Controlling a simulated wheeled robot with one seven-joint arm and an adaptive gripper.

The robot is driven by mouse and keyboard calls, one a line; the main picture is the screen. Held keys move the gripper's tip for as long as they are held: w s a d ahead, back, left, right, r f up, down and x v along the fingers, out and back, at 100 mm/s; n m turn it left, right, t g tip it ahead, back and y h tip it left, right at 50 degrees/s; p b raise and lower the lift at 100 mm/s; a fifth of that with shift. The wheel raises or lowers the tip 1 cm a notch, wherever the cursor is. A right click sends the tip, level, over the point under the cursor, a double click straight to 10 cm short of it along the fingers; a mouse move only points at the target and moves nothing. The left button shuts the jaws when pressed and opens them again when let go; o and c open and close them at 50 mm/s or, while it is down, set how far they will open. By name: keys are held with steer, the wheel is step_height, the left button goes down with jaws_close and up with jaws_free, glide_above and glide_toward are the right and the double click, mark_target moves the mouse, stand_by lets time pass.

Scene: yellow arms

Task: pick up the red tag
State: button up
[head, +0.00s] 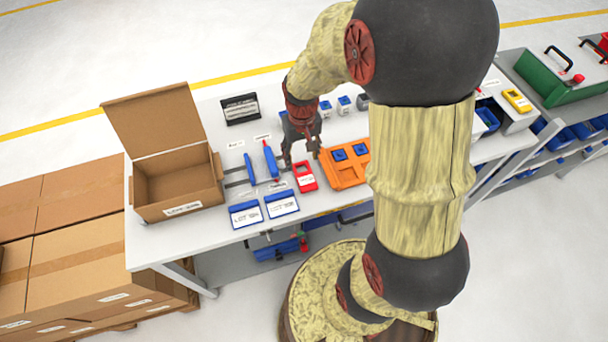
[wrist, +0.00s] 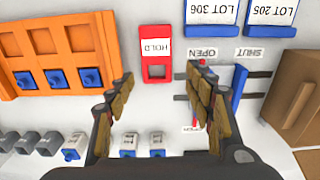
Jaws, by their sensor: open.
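The red tag (head: 304,176) lies flat on the white table, between the blue lot holders and the orange tray. In the wrist view the red tag (wrist: 155,72) has a white label reading HOLD and a small hole near its lower end. My gripper (head: 301,158) is above the table close to the tag. In the wrist view my gripper (wrist: 160,82) is open and empty, its two fingers apart on either side of the tag in the picture. I cannot tell the exact height of the fingertips over the tag.
The orange tray (head: 335,181) with blue parts lies right of the tag. Two blue lot holders (head: 246,214) lie to its left front, and blue handles (head: 270,160) stand on slots behind them. An open cardboard box (head: 216,166) stands at the table's left. Small grey-and-blue blocks (head: 344,105) sit at the back.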

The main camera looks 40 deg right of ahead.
glide_above(305, 176)
steer(key=f, duration=0.4)
steer(key=shift+w+f+b, duration=0.15)
steer(key=shift+w+b, duration=0.2)
steer(key=f, duration=0.1)
steer(key=f+b, duration=0.1)
steer(key=f, duration=0.2)
steer(key=shift+s+f, duration=0.1)
steer(key=shift+s, duration=0.25)
steer(key=shift+w+f+b, duration=0.1)
steer(key=shift+f+b, duration=0.2)
steer(key=shift+f, duration=0.05)
steer(key=shift+r, duration=0.1)
steer(key=shift+c, duration=0.8)
steer(key=c, duration=0.8)
steer(key=shift+o, duration=0.2)
